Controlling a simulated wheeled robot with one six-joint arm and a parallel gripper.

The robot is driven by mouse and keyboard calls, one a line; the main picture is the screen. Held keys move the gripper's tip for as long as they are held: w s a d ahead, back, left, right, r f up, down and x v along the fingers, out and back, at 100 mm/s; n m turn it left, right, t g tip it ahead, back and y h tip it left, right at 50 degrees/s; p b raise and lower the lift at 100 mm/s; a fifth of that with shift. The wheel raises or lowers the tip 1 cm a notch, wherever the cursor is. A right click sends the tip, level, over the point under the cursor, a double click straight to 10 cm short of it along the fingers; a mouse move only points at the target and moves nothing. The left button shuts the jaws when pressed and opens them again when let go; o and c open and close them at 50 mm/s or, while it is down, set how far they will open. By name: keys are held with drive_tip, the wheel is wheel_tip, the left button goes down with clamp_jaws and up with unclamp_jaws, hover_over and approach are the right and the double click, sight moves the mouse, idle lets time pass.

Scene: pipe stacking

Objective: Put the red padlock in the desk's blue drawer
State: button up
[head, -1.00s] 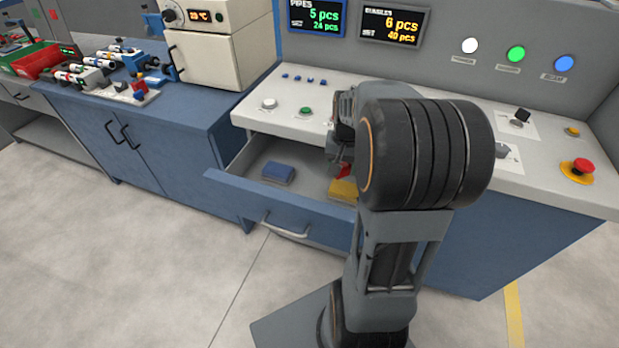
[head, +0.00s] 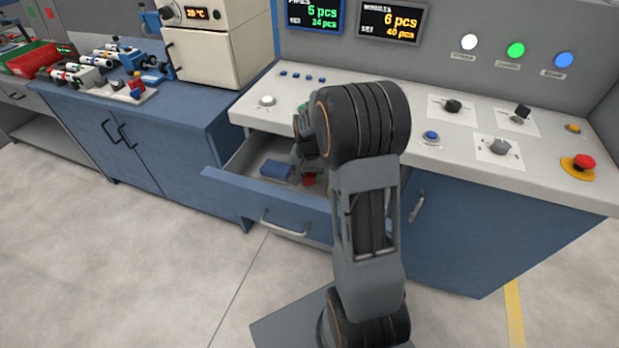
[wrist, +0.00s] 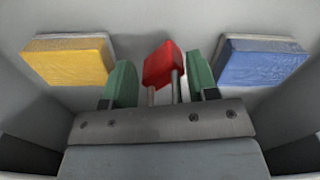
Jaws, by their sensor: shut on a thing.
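The red padlock (wrist: 163,65) is between the green fingertips of my gripper (wrist: 160,88) in the wrist view, with its metal shackle towards the gripper. My gripper is shut on it. In the head view the padlock (head: 309,179) shows as a small red patch inside the open blue drawer (head: 268,200), low over its floor; I cannot tell whether it touches the floor. My arm hides most of my gripper and the right part of the drawer there.
A blue block (wrist: 262,62) and a yellow block (wrist: 68,60) lie in the drawer on either side of the padlock, apart from it. The blue block also shows in the head view (head: 276,171). The desk top (head: 455,150) with its knobs and buttons is above the drawer.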

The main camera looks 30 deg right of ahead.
sight(309, 177)
drive_tip(key=shift+f, duration=0.65)
drive_tip(key=shift+f, duration=0.25)
drive_tip(key=o, duration=1)
drive_tip(key=shift+c, duration=0.2)
wheel_tip(309, 177, up, 11)
drive_tip(key=p, duration=0.1)
drive_tip(key=s+a+r+n+t, duration=0.3)
drive_tip(key=s+a+n, duration=0.4)
drive_tip(key=s, duration=0.9)
drive_tip(key=a+r, duration=0.1)
drive_tip(key=a, duration=0.2)
drive_tip(key=shift+a+r+p, duration=0.15)
drive_tip(key=shift+a+p, duration=0.05)
drive_tip(key=shift+p, duration=0.1)
drive_tip(key=shift+s, duration=0.1)
